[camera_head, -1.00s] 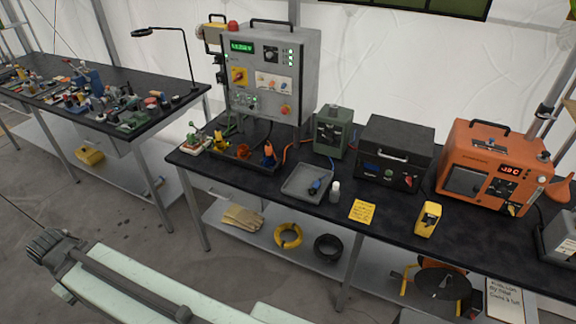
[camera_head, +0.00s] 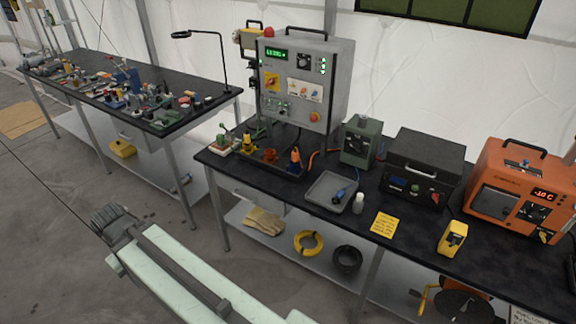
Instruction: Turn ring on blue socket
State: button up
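A blue connector piece with a dark end (camera_head: 341,195) lies in a shallow grey tray (camera_head: 322,201) on the right bench; it may be the blue socket, but it is too small to make out a ring. Yellow (camera_head: 247,142) and orange (camera_head: 295,156) connectors stand in a dark tray below the grey control cabinet (camera_head: 300,100). My pale green arm link with a dark ribbed end (camera_head: 118,222) crosses the lower left, over the floor and apart from the benches. My gripper's fingers do not show.
A white bottle (camera_head: 358,204), yellow note (camera_head: 384,224), yellow meter (camera_head: 452,238), green box (camera_head: 359,143), black case (camera_head: 424,172) and orange oven (camera_head: 520,192) stand on the right bench. The left bench (camera_head: 187,117) is cluttered. The floor between arm and benches is clear.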

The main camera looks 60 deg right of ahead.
aim_at(292, 164)
jog(key=z, duration=0.05)
jog(key=i, duration=1)
jog(key=u, duration=0.05)
